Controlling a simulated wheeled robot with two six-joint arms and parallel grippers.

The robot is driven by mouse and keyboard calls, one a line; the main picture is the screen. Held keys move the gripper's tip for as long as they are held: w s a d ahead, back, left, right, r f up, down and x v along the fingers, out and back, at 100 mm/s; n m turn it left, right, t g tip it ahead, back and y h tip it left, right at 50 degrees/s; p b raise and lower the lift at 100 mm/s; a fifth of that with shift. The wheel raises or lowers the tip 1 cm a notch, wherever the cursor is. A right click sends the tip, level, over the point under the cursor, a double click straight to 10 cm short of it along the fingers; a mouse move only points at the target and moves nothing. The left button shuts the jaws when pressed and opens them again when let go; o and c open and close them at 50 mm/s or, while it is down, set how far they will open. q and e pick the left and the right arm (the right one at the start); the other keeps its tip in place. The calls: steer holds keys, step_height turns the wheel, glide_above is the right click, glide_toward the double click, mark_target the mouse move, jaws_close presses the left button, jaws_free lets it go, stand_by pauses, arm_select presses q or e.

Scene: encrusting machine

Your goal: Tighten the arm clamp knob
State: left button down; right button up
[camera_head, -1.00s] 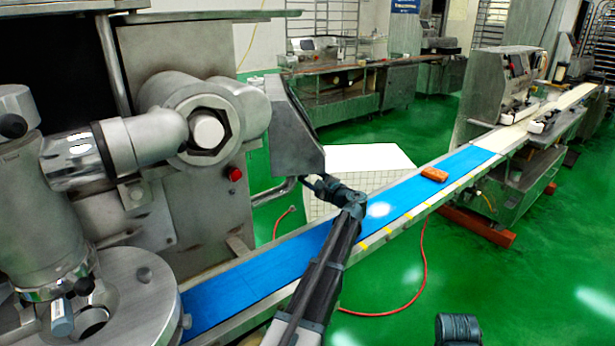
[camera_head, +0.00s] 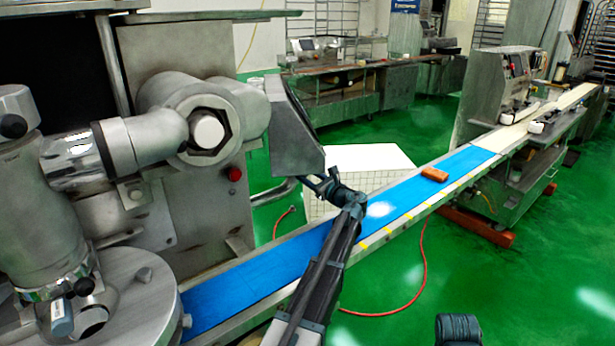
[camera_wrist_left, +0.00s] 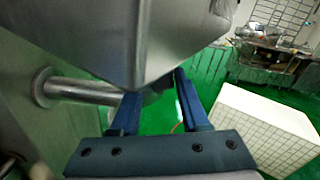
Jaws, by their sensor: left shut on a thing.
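The grey control box (camera_head: 293,130) hangs off the side of the machine, on the left of the head view. My left gripper (camera_head: 316,183) is at its lower edge. In the left wrist view, the box's underside (camera_wrist_left: 130,45) fills the top, and my left gripper (camera_wrist_left: 155,98) reaches under it with its two blue fingers. The fingers are shut on a small dark part (camera_wrist_left: 152,96), which I take to be the clamp knob. It is mostly hidden by the box and fingers, so its shape and tightness cannot be told.
A metal pipe (camera_wrist_left: 80,88) runs beside the left finger. A white tiled block (camera_head: 350,170) stands just behind my gripper. The blue conveyor belt (camera_head: 235,293) passes below my arm, with an orange-brown item (camera_head: 434,174) on it. A red button (camera_head: 235,174) is on the machine.

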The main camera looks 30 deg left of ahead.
stand_by(0.5)
arm_select(q)
steer(key=shift+c, duration=2)
jaws_free()
steer(key=shift+d, duration=0.1)
steer(key=v, duration=1.3)
steer(key=shift+d, duration=0.3)
steer(key=shift+s, duration=0.1)
